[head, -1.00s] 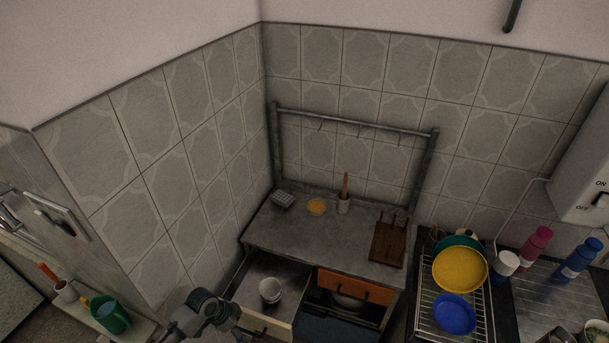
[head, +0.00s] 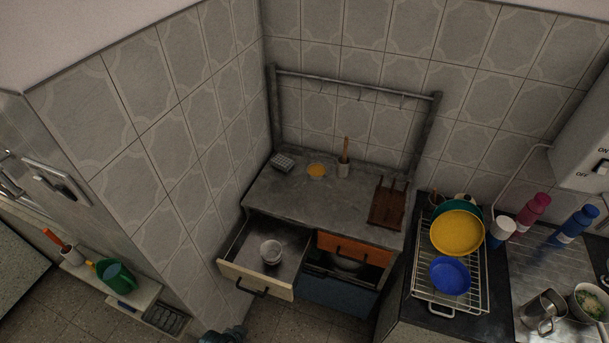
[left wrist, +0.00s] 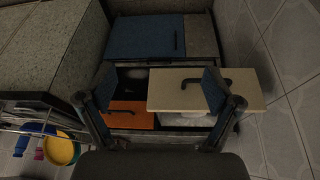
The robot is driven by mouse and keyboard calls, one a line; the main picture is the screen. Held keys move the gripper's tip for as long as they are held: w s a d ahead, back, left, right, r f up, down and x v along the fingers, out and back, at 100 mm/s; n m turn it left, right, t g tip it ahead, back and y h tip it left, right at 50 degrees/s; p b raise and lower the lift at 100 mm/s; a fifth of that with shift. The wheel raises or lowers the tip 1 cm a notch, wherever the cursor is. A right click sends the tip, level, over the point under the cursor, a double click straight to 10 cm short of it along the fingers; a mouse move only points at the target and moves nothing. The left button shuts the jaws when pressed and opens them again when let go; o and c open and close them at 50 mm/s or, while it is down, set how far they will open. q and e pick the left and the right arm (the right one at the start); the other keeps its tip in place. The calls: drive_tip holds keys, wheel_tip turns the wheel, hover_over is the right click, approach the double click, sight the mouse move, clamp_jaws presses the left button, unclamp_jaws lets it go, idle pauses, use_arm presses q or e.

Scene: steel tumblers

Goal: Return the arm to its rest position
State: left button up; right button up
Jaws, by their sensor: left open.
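My left gripper (left wrist: 158,90) shows in the left wrist view with its two fingers spread wide and nothing between them. It faces the cabinet front, with the open cream drawer (left wrist: 190,92) seen beyond the fingers. In the head view only a small dark part of my left arm (head: 222,336) shows at the bottom edge, below the drawer. That cream drawer (head: 252,283) stands pulled out, with a small stack of pale bowls or cups (head: 271,252) inside. My right gripper is in neither view.
An orange drawer (head: 354,249) sits slightly out beside the cream one, above a blue front (head: 338,296). A dish rack (head: 449,299) holds yellow and blue dishes at right. A low ledge (head: 137,294) runs along the left. Bare floor (head: 262,318) lies before the cabinet.

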use_arm(q)
drive_tip(key=s+a+r+n+y, duration=0.1)
drive_tip(key=s+a+n+y, duration=0.15)
drive_tip(key=s+a, duration=0.2)
drive_tip(key=s+f+g, duration=0.1)
drive_tip(key=s+f, duration=0.2)
drive_tip(key=f, duration=1.3)
drive_tip(key=s+f+g, duration=0.1)
drive_tip(key=s+f, duration=0.1)
drive_tip(key=f, duration=1.3)
drive_tip(key=s+a+f+b, duration=0.1)
drive_tip(key=s+a+f, duration=0.2)
drive_tip(key=s+f, duration=0.9)
drive_tip(key=s, duration=0.3)
drive_tip(key=shift+s+a+f+g, duration=0.15)
drive_tip(key=shift+s+a+g, duration=0.05)
drive_tip(key=shift+g, duration=0.1)
